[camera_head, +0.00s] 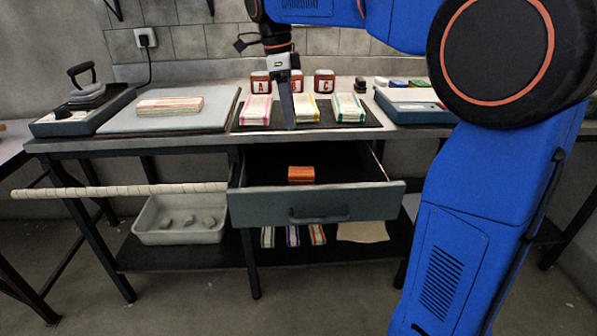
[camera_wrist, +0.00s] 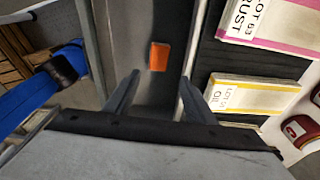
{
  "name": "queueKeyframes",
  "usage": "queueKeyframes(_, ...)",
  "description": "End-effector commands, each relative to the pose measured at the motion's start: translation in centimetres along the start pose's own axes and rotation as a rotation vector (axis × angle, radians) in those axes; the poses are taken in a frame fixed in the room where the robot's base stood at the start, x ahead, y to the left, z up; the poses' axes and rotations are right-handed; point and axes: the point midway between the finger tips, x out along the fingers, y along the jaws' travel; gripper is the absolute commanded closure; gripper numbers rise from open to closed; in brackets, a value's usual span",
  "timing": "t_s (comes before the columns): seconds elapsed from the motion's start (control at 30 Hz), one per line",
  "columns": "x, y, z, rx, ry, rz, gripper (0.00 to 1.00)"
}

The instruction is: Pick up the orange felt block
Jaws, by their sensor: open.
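The orange felt block (camera_head: 301,174) lies in the open drawer (camera_head: 316,209) under the counter, near the middle of its dark floor. In the wrist view the orange felt block (camera_wrist: 159,56) shows beyond the fingertips, between them in the picture and apart from both. My gripper (camera_wrist: 163,85) is open and empty. In the head view my gripper (camera_head: 287,108) hangs over the counter's front, above and behind the drawer, with its fingers seen edge-on.
Folded cloth stacks (camera_head: 255,109) sit on a dark mat on the counter (camera_head: 222,127). Labelled tins (camera_head: 261,82) stand behind them. An iron (camera_head: 86,88) is at left. A pale rod (camera_head: 120,190) juts left of the drawer. Around the block the drawer floor is clear.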

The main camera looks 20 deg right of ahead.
Motion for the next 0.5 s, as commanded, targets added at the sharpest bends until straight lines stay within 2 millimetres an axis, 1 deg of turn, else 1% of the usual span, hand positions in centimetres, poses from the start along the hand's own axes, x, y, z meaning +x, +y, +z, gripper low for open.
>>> queueKeyframes(0.5,8.9,0.1,-0.1,-0.001,0.002,0.003,0.5)
